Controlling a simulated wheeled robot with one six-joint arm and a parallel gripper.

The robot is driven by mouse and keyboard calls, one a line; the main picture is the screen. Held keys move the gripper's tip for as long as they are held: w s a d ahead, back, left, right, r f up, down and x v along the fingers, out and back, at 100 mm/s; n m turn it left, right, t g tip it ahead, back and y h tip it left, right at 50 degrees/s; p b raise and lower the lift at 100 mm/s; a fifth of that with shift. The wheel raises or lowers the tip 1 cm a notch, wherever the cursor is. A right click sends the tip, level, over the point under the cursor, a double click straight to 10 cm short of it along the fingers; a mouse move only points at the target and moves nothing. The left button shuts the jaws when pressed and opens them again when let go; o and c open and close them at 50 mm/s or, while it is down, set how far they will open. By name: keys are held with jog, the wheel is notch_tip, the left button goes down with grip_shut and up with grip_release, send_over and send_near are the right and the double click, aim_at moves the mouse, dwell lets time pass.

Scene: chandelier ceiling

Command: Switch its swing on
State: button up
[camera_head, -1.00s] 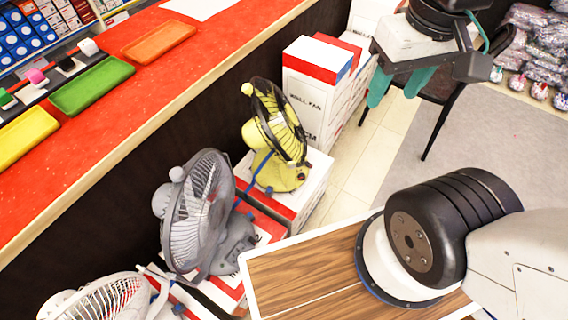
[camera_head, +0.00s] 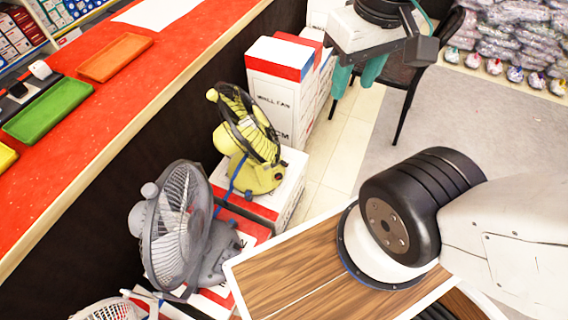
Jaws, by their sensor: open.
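Three fans stand in a row on boxes along the counter. The yellow fan (camera_head: 262,178) is farthest, with a small round knob on top of its motor housing (camera_head: 212,95). The grey fan (camera_head: 180,225) is in the middle, with a similar knob (camera_head: 149,190) on its housing. The white fan (camera_head: 108,310) is mostly cut off at the bottom edge. My gripper (camera_head: 357,76) has teal fingers, apart and pointing down with nothing visible between them. It is up and right of the yellow fan, clear of all the fans.
The red counter (camera_head: 130,100) runs along the left with coloured trays (camera_head: 114,57). Stacked fan boxes (camera_head: 275,88) stand behind the yellow fan, near my gripper. A dark chair (camera_head: 415,75) is behind my gripper. Grey floor mat (camera_head: 480,125) lies open at right.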

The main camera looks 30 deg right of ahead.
jog(key=shift+d, duration=0.1)
jog(key=c, duration=0.5)
jog(key=shift+w+d+f, duration=0.1)
jog(key=shift+f, duration=0.2)
grip_shut()
jog(key=w+d+f+n+g, duration=0.1)
jog(key=w+d+f+n, duration=0.35)
jog(key=f, duration=0.85)
jog(key=w+d+f+n+g+h, duration=0.15)
jog(key=w+d+f, duration=0.5)
jog(key=f, duration=0.65)
jog(key=w+d+f+n+g, duration=0.2)
jog(key=w+d+f+n, duration=0.3)
jog(key=f, duration=0.7)
notch_tip(320, 180, down, 18)
jog(key=w+a+n+t+y, duration=0.1)
jog(key=a+n+t+y, duration=0.2)
jog(key=n, duration=0.4)
jog(key=w+a+n+t+y, duration=0.2)
jog(key=w+n+t, duration=0.3)
jog(key=w+n, duration=0.2)
jog(key=shift+w+r+n, duration=0.25)
jog(key=shift+w+n, duration=0.05)
jog(key=shift+n, duration=0.1)
jog(key=shift+a, duration=0.15)
